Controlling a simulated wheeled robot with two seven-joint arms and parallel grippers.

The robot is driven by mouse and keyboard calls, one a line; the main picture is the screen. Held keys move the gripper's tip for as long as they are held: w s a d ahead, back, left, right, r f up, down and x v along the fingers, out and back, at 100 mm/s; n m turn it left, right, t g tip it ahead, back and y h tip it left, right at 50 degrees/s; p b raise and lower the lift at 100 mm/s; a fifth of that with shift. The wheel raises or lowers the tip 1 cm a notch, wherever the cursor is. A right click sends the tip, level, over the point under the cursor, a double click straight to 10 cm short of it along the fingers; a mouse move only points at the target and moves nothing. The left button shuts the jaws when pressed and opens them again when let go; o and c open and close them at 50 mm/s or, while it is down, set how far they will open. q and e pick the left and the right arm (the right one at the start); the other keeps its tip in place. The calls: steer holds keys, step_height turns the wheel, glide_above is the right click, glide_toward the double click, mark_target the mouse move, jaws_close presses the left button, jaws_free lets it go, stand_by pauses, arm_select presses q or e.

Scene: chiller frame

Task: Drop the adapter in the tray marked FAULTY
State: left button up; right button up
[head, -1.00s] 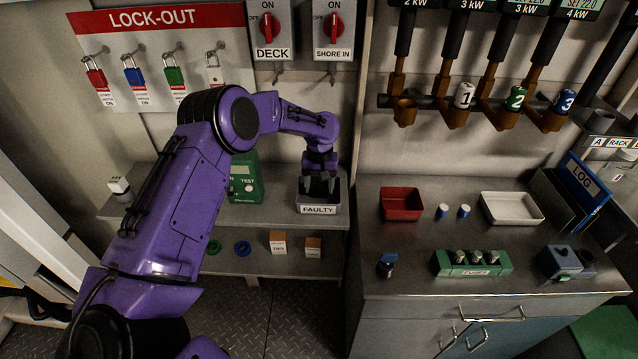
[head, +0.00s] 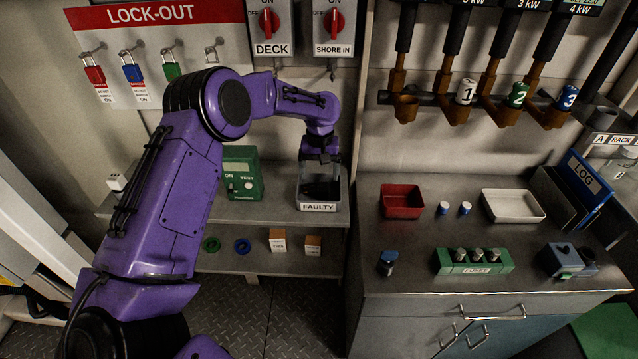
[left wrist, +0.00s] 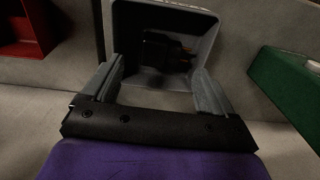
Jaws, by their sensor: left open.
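The tray marked FAULTY (head: 318,207) stands on the left bench, grey with a white label on its front. In the left wrist view the same tray (left wrist: 192,15) shows its pale rim and dark inside. A dark adapter (left wrist: 163,52) with small orange-brown parts lies inside it; in the head view the tray's inside is too dark to make it out clearly. My left gripper (head: 321,172) is just above the tray. In the left wrist view the fingers of my left gripper (left wrist: 155,80) are wide apart with nothing between them. My right gripper is not in view.
A green test box (head: 242,172) stands just left of the tray. Rings and small boxes (head: 277,241) lie on the shelf below. A red tray (head: 401,202), a white tray (head: 512,206) and a green fuse block (head: 473,262) are on the right bench. The wall is close behind.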

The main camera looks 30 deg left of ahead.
mark_target(320, 186)
arm_select(q)
step_height(320, 186, up, 8)
steer(key=shift+r+b, duration=0.15)
steer(key=shift+b, duration=0.15)
stand_by(0.3)
